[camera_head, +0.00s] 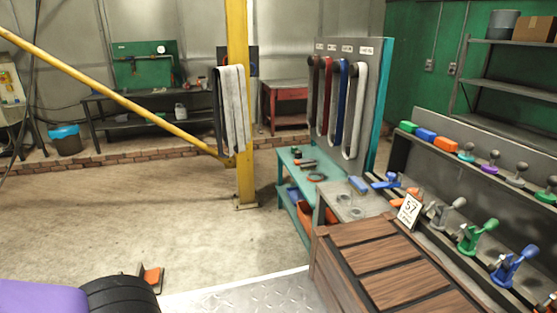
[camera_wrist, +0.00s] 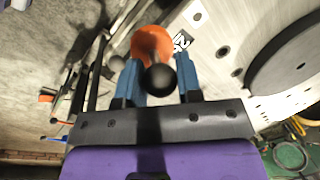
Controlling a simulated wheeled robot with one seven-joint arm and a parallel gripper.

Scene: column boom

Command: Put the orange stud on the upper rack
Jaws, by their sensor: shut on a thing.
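My gripper (camera_wrist: 160,76) has blue fingers and is shut on the orange stud, seen in the wrist view. The stud has an orange disc base (camera_wrist: 150,38) and a dark ball knob (camera_wrist: 158,80) towards the camera. Part of the stud lies behind the fingers and knob. The upper rack (camera_head: 440,156) is at the right in the head view. On it stand green, blue and orange blocks, then several knobbed studs, including a teal one (camera_head: 466,154) and a purple one (camera_head: 490,165). My gripper and the held stud are not visible in the head view.
Below the upper rack, a lower row holds clamps, including a green one (camera_head: 474,238) and a blue one (camera_head: 512,266). A slatted wooden crate (camera_head: 390,262) stands before it. A yellow post (camera_head: 240,110) and a diagonal yellow bar stand left of centre. Open floor lies at the left.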

